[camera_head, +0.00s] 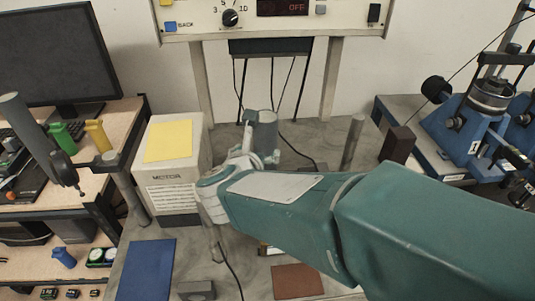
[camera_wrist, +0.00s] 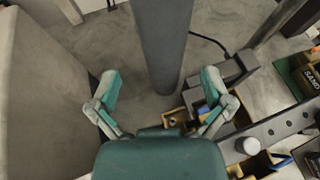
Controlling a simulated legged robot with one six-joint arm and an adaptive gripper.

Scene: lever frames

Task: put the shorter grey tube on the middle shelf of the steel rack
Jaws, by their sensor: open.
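A dark grey tube (camera_wrist: 163,45) stands upright on the bench in the wrist view. My open gripper (camera_wrist: 161,76) has one finger on each side of it, with visible gaps. In the head view, the top of a grey tube (camera_head: 266,122) shows just beyond my gripper (camera_head: 258,152), and my arm hides its lower part. Another slimmer grey tube (camera_head: 353,138) stands to the right. I cannot tell their full lengths. At the left, a black-framed unit with wooden shelves (camera_head: 95,212) shows partly; I cannot tell if it is the steel rack.
A beige meter box (camera_head: 173,183) stands left of my gripper. A control panel (camera_head: 275,18) on posts is above the back of the bench. Blue machinery (camera_head: 475,125) is at right. In the wrist view, a grey bar with holes (camera_wrist: 270,131) and small bins (camera_wrist: 178,118) lie close to the right finger.

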